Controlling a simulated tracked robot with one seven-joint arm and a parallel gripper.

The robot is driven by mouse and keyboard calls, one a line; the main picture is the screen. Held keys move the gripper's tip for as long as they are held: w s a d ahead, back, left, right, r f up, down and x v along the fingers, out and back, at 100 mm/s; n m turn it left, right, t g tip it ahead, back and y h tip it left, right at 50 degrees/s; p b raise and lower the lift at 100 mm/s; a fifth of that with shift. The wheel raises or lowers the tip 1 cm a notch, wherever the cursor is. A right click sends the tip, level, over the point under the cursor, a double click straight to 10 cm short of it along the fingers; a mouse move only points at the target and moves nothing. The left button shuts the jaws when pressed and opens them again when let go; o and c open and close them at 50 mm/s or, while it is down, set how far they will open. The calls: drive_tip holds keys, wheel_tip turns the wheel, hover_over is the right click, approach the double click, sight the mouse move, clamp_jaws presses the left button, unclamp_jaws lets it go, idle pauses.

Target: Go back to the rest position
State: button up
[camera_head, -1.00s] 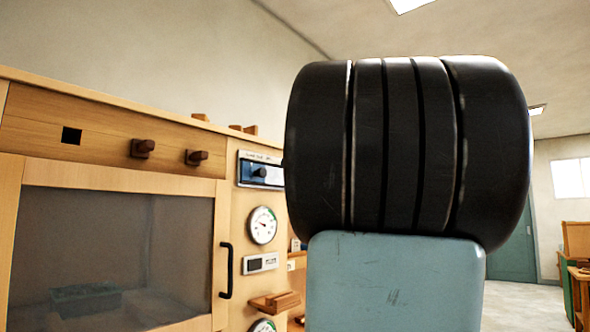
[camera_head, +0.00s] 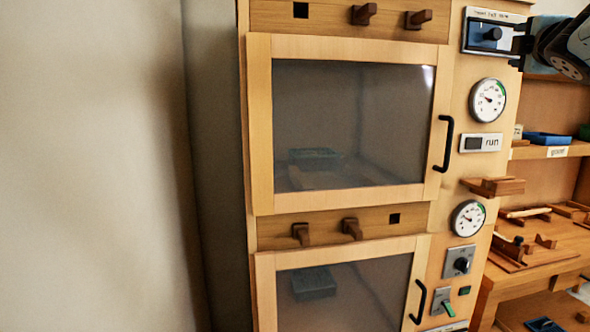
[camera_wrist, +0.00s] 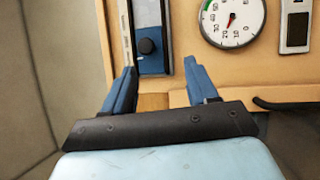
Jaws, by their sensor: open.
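My gripper (camera_wrist: 159,66) is open, its two blue fingers apart with nothing between them in the wrist view. Ahead of the fingertips is a panel (camera_wrist: 151,20) with a dark round knob (camera_wrist: 146,46). I cannot tell how far the tips are from it. In the head view my gripper (camera_head: 524,42) is at the upper right edge, beside the same panel (camera_head: 490,31) on the wooden cabinet. Much of my arm is outside that view.
The wooden cabinet has an upper glass door (camera_head: 350,125) and a lower glass door (camera_head: 340,295), both shut, with dark trays behind. Gauges (camera_head: 487,100) and a small wooden ledge (camera_head: 493,187) are on its right side. Shelves (camera_head: 545,152) stand further right. A bare wall (camera_head: 90,160) is left.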

drive_tip(key=s+a+f+m+g+y, duration=0.2)
drive_tip(key=s+a+f+m+g, duration=0.2)
drive_tip(key=f, duration=0.8)
drive_tip(key=s+a+f+m+g+y, duration=0.2)
drive_tip(key=s+a+f+m+g, duration=0.3)
drive_tip(key=a+f, duration=0.6)
drive_tip(key=s+a+f+m+g+y, duration=0.1)
drive_tip(key=s+a+f+m+g, duration=0.3)
drive_tip(key=s+a+f, duration=0.3)
wheel_tip(320, 180, down, 6)
drive_tip(key=shift+s+a+r+m+y, duration=0.2)
drive_tip(key=shift+s+a+m+y, duration=0.2)
drive_tip(key=shift+s+m, duration=0.4)
